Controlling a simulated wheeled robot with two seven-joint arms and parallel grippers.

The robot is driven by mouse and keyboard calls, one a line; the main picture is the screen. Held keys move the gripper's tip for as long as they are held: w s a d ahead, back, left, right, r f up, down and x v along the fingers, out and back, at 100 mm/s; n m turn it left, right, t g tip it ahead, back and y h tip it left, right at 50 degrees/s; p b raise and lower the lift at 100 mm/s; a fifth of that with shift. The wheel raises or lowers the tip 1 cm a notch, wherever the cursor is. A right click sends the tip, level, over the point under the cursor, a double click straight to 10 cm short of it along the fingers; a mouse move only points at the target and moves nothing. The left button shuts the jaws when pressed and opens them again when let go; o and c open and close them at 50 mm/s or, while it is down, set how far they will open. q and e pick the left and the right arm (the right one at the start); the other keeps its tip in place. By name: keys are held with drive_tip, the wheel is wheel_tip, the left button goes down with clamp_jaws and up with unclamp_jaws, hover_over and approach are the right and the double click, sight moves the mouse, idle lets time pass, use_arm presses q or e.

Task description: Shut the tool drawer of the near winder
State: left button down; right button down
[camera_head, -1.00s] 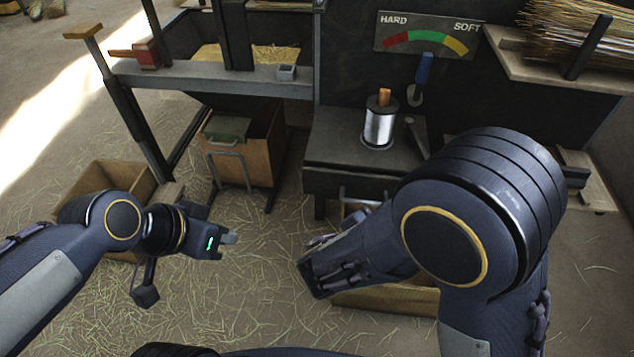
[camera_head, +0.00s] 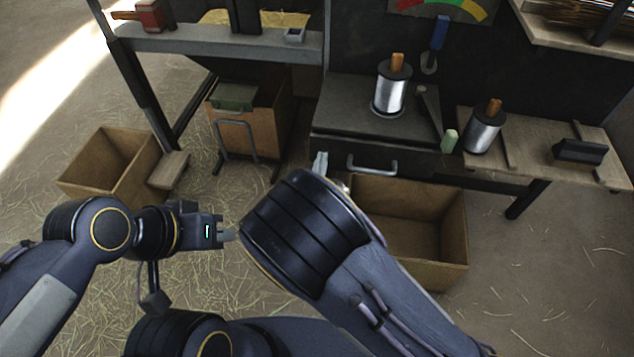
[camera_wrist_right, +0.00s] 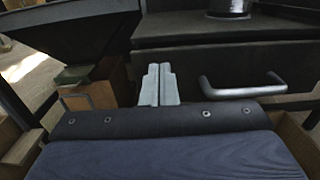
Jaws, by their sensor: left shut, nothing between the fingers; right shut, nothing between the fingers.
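The near winder's dark bench (camera_head: 350,105) carries a silver wire spool (camera_head: 390,95). Its tool drawer (camera_head: 335,154) has a grey bar handle (camera_head: 372,168). The drawer front and handle (camera_wrist_right: 240,92) also show in the right wrist view. I cannot tell how far the drawer stands out. My right gripper (camera_head: 320,163) is shut and empty at the drawer's left end, left of the handle. Its pale fingers (camera_wrist_right: 158,85) are together in the right wrist view; contact with the drawer is unclear. My left gripper (camera_head: 229,234) is shut and empty, over the straw-strewn floor.
An open wooden crate (camera_head: 425,220) stands below the drawer, partly behind my right arm. A side shelf (camera_head: 545,150) holds another spool (camera_head: 484,127) and a dark block (camera_head: 580,152). A wooden box (camera_head: 110,165) stands at left. A brown cabinet (camera_head: 265,125) stands left of the bench.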

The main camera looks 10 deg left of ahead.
sight(327, 140)
drive_tip(key=w, duration=0.3)
drive_tip(key=shift+w+f+b, duration=0.1)
drive_tip(key=shift+w+b, duration=0.25)
drive_tip(key=shift+b, duration=0.05)
drive_tip(key=shift+w, duration=0.35)
drive_tip(key=shift+w+d, duration=0.1)
drive_tip(key=shift+w, duration=0.9)
drive_tip(key=shift+w+r, duration=0.2)
drive_tip(key=shift+r, duration=0.1)
